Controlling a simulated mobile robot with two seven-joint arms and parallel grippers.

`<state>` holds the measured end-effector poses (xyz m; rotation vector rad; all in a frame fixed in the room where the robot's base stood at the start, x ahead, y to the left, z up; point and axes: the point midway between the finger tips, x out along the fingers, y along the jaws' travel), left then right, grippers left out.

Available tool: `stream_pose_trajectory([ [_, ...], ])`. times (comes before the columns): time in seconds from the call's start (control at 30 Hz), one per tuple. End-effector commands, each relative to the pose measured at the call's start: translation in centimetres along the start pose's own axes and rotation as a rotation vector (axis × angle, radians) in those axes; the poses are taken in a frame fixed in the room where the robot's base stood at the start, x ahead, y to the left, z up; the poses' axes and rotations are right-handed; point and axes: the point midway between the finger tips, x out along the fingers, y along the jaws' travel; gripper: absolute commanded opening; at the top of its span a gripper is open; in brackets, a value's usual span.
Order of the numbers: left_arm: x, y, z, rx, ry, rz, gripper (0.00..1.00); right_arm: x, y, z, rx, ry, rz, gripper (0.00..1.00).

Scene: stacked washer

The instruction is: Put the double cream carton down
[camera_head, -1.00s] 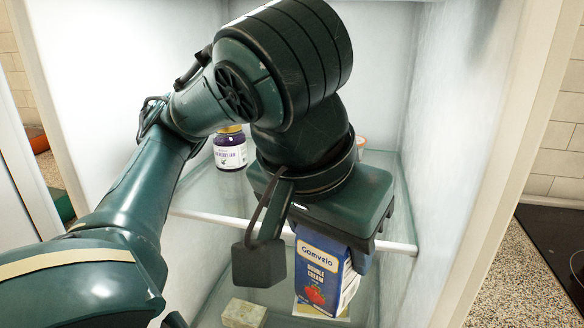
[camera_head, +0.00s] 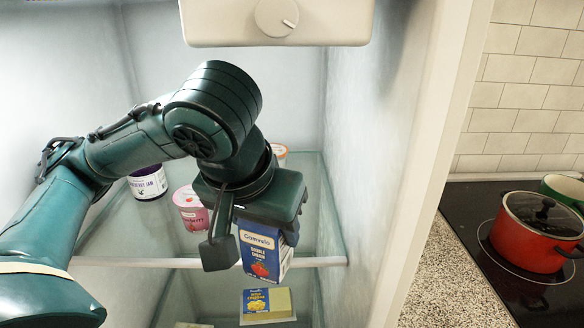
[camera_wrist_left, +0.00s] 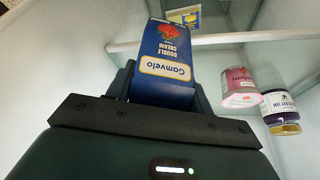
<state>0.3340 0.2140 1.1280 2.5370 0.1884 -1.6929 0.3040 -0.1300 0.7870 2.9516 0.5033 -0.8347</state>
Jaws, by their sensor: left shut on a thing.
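My left gripper (camera_head: 262,222) reaches down from above and is shut on the carton's top. In the left wrist view the carton (camera_wrist_left: 168,55) sits between the fingers of my left gripper (camera_wrist_left: 163,85). My right gripper is in no view.
On the upper glass shelf (camera_head: 130,225) stand a jam jar (camera_head: 148,183), a pink tub (camera_head: 188,215) and another tub (camera_head: 280,152). A yellow cheese block (camera_head: 267,304) lies on the lower shelf. A red pot (camera_head: 535,235) stands on the hob outside the fridge, right.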

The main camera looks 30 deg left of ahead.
Motion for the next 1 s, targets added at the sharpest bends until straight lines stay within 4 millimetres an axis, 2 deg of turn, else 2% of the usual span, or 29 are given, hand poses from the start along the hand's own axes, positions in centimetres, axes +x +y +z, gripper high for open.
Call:
stream_pose_trajectory([
  [0.03, -0.5, 0.1, -0.5, 0.000, -0.007, 0.002, 0.19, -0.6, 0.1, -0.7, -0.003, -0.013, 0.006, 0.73],
  [0.37, 0.4, -0.2, -2.0, -0.005, -0.007, -0.006, 0.19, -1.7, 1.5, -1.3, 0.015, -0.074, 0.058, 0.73],
  [0.4, 1.2, -0.2, -2.7, -0.010, -0.004, -0.006, 0.19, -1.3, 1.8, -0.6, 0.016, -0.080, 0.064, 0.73],
  [0.53, 2.2, -0.2, -5.0, -0.009, 0.000, -0.006, 0.19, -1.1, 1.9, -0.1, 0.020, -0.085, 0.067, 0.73],
  [0.77, 2.9, -0.2, -6.9, -0.006, 0.000, -0.005, 0.19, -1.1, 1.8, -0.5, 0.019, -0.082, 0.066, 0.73],
  [1.0, 4.3, -0.2, -10.5, -0.007, 0.000, -0.006, 0.19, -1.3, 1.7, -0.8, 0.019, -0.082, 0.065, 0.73],
])
